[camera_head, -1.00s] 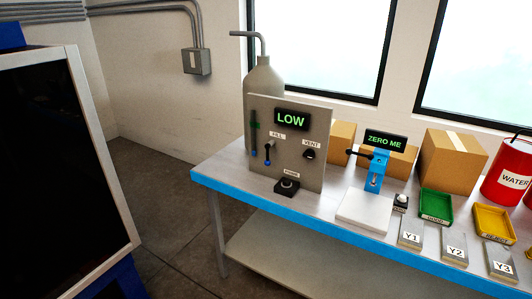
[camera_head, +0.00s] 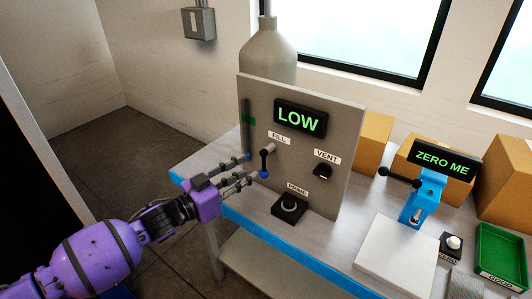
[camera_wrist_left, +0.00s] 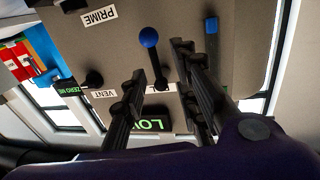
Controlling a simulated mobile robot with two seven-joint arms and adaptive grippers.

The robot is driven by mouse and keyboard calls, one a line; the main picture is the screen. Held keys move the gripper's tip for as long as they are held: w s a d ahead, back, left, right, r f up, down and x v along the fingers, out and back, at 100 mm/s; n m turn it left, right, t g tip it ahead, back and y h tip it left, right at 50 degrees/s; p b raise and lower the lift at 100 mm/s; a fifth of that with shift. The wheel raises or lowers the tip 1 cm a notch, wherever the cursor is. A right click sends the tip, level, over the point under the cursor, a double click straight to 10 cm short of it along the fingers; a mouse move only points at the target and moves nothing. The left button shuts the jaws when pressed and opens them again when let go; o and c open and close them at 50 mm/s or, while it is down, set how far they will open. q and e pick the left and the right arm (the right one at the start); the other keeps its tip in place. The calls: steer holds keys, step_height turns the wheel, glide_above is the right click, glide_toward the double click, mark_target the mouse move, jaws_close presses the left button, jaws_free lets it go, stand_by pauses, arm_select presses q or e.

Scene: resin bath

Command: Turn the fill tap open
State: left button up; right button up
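The grey panel (camera_head: 340,130) carries a display (camera_head: 300,118) reading LOW. The fill tap (camera_head: 265,158), under the FILL label, is a black lever pointing down with a blue ball at its lower end. My left gripper (camera_head: 250,168) is open just left of and in front of the lever, with its fingers pointing at the panel. In the left wrist view the gripper (camera_wrist_left: 160,65) has its fingers apart, and the lever with its blue ball (camera_wrist_left: 148,37) appears in the gap between them. Contact cannot be told. My right gripper is not in view.
The VENT knob (camera_head: 321,171) is right of the tap, and the PRIME button (camera_head: 290,208) is below. A sight tube (camera_head: 246,120) with a green band runs along the panel's left edge. A scale (camera_head: 400,255) reading ZERO ME stands to the right.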

mark_target(264, 170)
arm_select(q)
steer(key=shift+w+d+r, duration=0.15)
steer(key=shift+d+r, duration=0.1)
steer(key=shift+d, duration=0.3)
steer(key=shift+w+d+r, duration=0.15)
steer(key=shift+d+r, duration=0.1)
steer(key=shift+d, duration=0.25)
steer(key=x, duration=0.4)
steer(key=shift+w+f, duration=0.15)
steer(key=shift+f, duration=0.1)
steer(key=shift+w+d, duration=0.3)
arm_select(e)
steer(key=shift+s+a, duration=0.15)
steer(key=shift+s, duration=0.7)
